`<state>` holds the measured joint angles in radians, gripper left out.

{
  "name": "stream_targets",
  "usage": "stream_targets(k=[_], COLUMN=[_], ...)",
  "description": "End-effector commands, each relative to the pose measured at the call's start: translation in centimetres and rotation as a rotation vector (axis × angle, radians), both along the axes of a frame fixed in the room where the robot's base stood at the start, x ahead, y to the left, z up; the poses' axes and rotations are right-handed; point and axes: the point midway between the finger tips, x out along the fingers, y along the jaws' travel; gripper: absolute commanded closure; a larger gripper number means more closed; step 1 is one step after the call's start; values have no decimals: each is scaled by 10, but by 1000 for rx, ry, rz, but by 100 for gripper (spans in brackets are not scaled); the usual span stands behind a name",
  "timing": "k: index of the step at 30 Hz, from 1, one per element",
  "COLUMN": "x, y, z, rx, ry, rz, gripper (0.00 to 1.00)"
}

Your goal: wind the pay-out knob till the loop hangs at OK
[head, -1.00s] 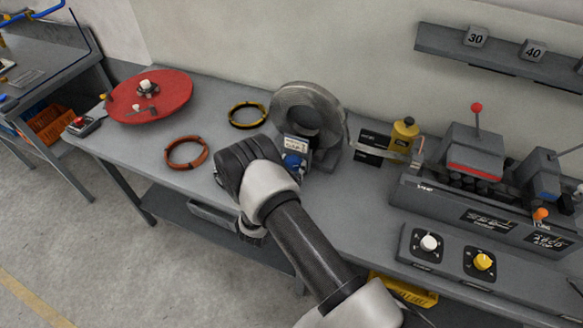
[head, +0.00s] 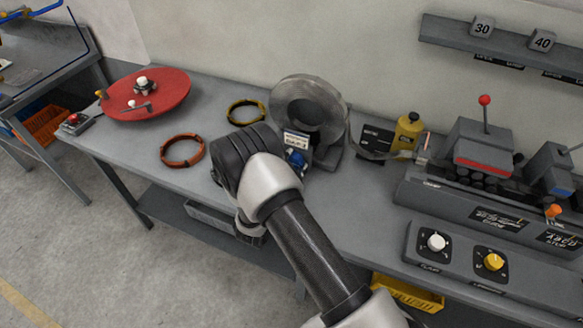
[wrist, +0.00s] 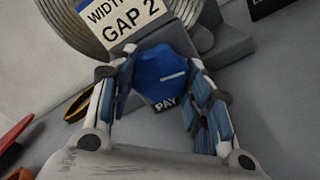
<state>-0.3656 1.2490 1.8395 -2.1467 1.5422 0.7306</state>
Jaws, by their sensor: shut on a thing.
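The blue pay-out knob (wrist: 160,84) with a white mark sits between my fingers, above a label reading PAY. My gripper (wrist: 158,72) is shut on it, one finger on each side. In the head view the knob (head: 296,159) shows beside my dark gripper, below the grey strip coil (head: 290,100). Any OK mark is too small to read.
A red turntable (head: 165,108), an orange ring (head: 164,158) and a yellow-black ring (head: 233,119) lie left on the bench. A yellow bottle (head: 409,132) stands behind the strip. A panel with white (head: 436,242) and yellow (head: 494,261) knobs is at right.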

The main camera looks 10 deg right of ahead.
Motion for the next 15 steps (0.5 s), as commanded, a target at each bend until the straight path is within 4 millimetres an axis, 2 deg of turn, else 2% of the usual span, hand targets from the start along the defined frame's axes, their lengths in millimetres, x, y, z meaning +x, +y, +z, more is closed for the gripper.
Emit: stream_targets(k=[15], x=[0], y=[0], z=[-1], rx=[131], ry=[-93], rz=[1], gripper=[78])
